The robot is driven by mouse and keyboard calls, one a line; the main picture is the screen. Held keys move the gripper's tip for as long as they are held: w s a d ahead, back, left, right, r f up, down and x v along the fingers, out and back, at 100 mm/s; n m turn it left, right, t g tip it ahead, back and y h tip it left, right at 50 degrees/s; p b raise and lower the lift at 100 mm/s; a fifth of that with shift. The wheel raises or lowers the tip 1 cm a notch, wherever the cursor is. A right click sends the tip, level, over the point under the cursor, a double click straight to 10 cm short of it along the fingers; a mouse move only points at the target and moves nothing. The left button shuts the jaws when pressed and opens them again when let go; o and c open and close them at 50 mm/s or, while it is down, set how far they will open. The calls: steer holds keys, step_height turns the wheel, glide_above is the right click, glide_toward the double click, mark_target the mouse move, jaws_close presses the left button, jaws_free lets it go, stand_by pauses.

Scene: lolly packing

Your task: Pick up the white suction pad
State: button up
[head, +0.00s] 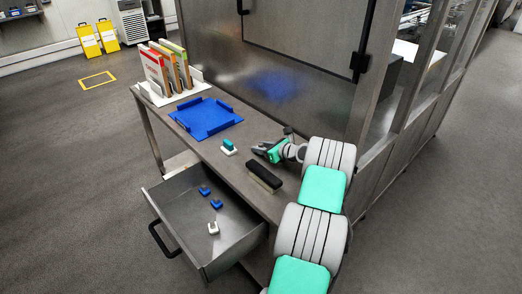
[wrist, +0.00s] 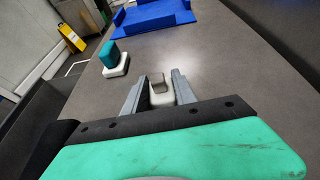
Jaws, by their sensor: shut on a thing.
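My gripper (wrist: 159,80) reaches over the grey worktop, with its two grey fingers closed on the sides of a white suction pad (wrist: 160,95). In the head view my gripper (head: 261,150) is above the worktop, right of a teal-and-white block, and the pad in it is not clearly visible. I cannot tell whether the pad touches the worktop. Another small white piece (head: 213,228) of similar look lies in the open drawer, beside two blue pieces (head: 205,190).
The teal-and-white block (head: 229,147) stands near the worktop's front edge; it also shows in the wrist view (wrist: 114,58). A blue tray (head: 207,118) lies beyond it. A dark-topped brush-like block (head: 264,178) is nearer. The drawer (head: 181,205) hangs open below.

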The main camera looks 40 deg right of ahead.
jaws_close()
